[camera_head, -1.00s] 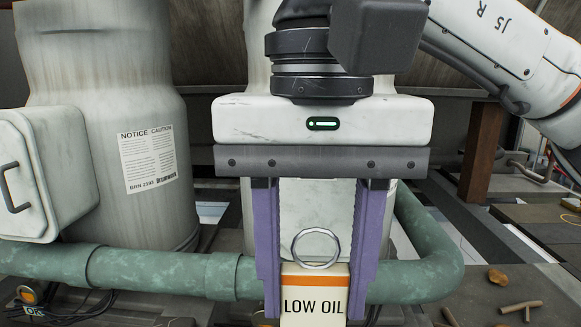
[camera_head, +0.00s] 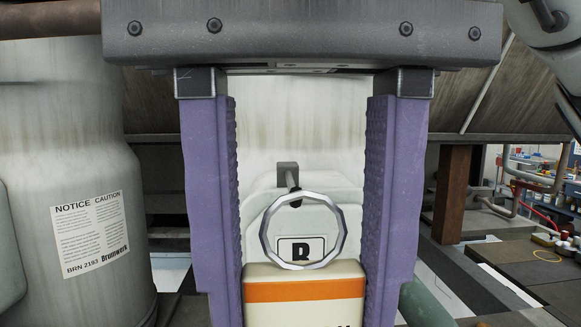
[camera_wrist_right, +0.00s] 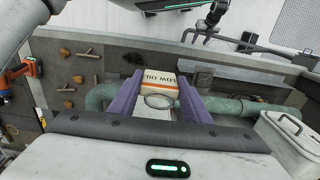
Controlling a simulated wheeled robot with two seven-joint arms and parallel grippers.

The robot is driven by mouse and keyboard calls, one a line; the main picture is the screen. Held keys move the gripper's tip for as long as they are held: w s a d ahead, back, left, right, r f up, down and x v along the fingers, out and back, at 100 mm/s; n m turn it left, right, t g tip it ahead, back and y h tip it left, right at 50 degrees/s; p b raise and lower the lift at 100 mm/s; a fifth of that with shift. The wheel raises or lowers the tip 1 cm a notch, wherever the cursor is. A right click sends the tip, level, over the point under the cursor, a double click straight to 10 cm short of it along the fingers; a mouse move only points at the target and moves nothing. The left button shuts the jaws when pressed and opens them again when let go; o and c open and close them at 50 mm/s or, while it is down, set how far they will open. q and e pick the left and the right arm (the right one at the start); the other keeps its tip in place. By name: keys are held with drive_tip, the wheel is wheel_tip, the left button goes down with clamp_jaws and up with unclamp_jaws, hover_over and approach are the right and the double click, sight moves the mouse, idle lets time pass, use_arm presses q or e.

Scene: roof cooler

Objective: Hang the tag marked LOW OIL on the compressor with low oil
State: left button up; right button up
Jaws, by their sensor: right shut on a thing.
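My right gripper (camera_head: 300,300) has purple fingers, shut on the sides of the LOW OIL tag (camera_head: 305,292). The tag is a cream block with an orange band; its lettering is mostly cut off in the head view but shows in the right wrist view (camera_wrist_right: 160,82). Its metal ring (camera_head: 266,240) stands up between the fingers. Behind it is a pale compressor (camera_head: 300,110) with a grey hook (camera_head: 288,170) above a letter plate (camera_head: 302,249), partly covered by the ring. The hook's tip overlaps the ring's top; I cannot tell whether it passes through. My left gripper is out of view.
Another pale compressor (camera_head: 60,150) with a notice label (camera_head: 90,232) stands at left. Green pipes (camera_wrist_right: 235,108) run near the gripper in the wrist view, with a white handled box (camera_wrist_right: 288,135) at right. A brown post (camera_head: 452,195) stands at right.

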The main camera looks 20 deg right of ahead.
sight(294, 187)
drive_tip(key=shift+w+d+f, duration=0.15)
drive_tip(key=shift+w+d, duration=0.2)
drive_tip(key=shift+w, duration=0.8)
drive_tip(key=shift+w+d+f, duration=0.15)
drive_tip(key=shift+w+d, duration=0.15)
drive_tip(key=shift+w, duration=0.9)
drive_tip(key=shift+w+d+f, duration=0.15)
drive_tip(key=shift+w+d, duration=0.2)
drive_tip(key=shift+w, duration=0.8)
drive_tip(key=shift+w+f, duration=0.1)
drive_tip(key=shift+f, duration=0.1)
drive_tip(key=o, duration=1.1)
drive_tip(key=shift+r, duration=3.75)
